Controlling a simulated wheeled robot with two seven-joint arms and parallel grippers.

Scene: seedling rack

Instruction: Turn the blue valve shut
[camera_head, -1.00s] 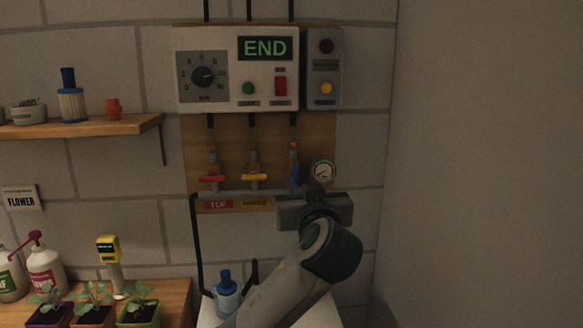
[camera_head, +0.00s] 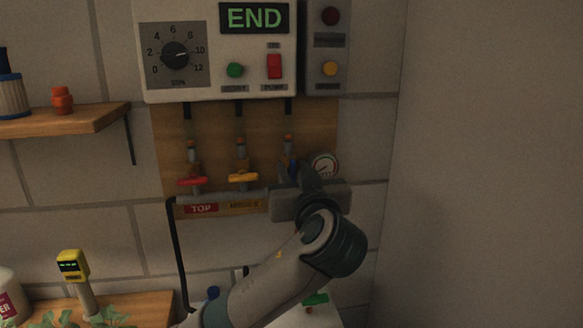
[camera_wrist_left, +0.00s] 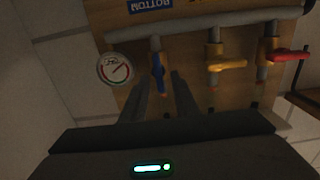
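The blue valve (camera_head: 290,168) is on the right of three valves on the wall board, partly hidden behind my left gripper (camera_head: 305,178). In the left wrist view, which looks upside down, its blue handle (camera_wrist_left: 158,72) points along its upright pipe. My left gripper's two dark fingers (camera_wrist_left: 164,92) are apart, with the handle's end near the gap between their tips. I cannot tell whether they touch it. My right gripper is not in view.
The yellow valve (camera_head: 243,177) and red valve (camera_head: 192,181) have crosswise handles. A round gauge (camera_head: 323,166) sits close to the right of the blue valve. The control box (camera_head: 205,84) is above and reads END. A shelf (camera_head: 70,122) is at left; the right wall is bare.

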